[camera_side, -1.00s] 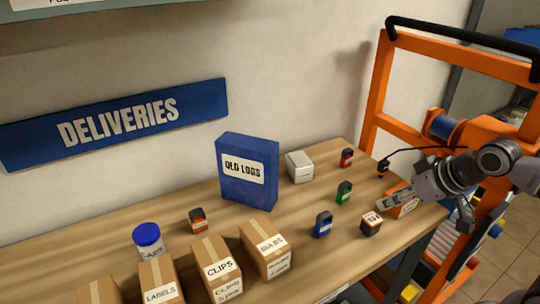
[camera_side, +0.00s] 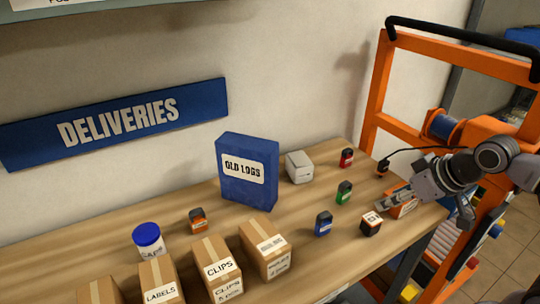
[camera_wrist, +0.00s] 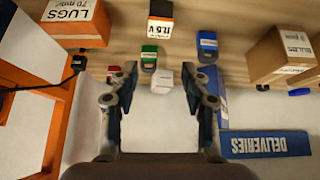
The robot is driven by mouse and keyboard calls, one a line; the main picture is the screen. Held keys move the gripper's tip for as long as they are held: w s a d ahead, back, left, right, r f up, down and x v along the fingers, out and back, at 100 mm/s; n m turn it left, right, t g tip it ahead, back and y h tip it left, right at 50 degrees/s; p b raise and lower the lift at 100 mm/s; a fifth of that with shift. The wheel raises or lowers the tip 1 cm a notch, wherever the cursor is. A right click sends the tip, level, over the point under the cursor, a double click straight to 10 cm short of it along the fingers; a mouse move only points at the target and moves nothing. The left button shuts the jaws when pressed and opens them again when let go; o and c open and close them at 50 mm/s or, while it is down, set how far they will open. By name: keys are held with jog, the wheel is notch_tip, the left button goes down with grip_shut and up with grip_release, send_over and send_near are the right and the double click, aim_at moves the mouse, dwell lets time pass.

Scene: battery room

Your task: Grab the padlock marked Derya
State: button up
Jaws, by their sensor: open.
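Several small padlock-like items with dark tops stand on the wooden bench: red (camera_side: 346,158), green (camera_side: 344,193), blue (camera_side: 323,224) and orange (camera_side: 197,220). Their small labels are too blurred to read, so I cannot tell which is marked Derya. My gripper (camera_side: 392,199) is at the bench's right end, over or in front of an orange box (camera_side: 405,208). In the wrist view my gripper (camera_wrist: 158,72) is open and empty. Beyond its fingers are the green padlock (camera_wrist: 149,60) and, further right, the blue one (camera_wrist: 207,47).
A dark block with a white label (camera_side: 371,224) stands near the blue padlock; the wrist view shows "11.5 V" on it. A blue OLD LOGS box (camera_side: 247,190), a white box (camera_side: 299,167), a blue-lidded tub (camera_side: 148,238) and cardboard boxes (camera_side: 217,265) occupy the bench.

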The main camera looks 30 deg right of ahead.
jog(key=w+a+r+n+g, duration=0.25)
jog(key=w+a+n, duration=0.2)
jog(key=n, duration=0.35)
jog(key=n+g, duration=0.4)
jog(key=n, duration=0.4)
send_over(325, 214)
jog(key=d, duration=0.1)
jog(key=f, duration=0.2)
jog(key=shift+s+d+f, duration=0.15)
jog(key=shift+d+f, duration=0.05)
jog(key=shift+f, duration=0.15)
jog(key=shift+w+a+f+n+g, duration=0.25)
jog(key=shift+w+a+n, duration=0.1)
jog(key=shift+n, duration=0.15)
jog(key=shift+f, duration=2.75)
jog(key=shift+s+a+f, duration=0.1)
jog(key=shift+a+f, duration=0.05)
jog(key=shift+f, duration=1.2)
jog(key=shift+s+a+f, duration=0.1)
jog(key=shift+a+f, duration=0.05)
jog(key=shift+f, duration=1.15)
jog(key=shift+c, duration=0.3)
grip_shut()
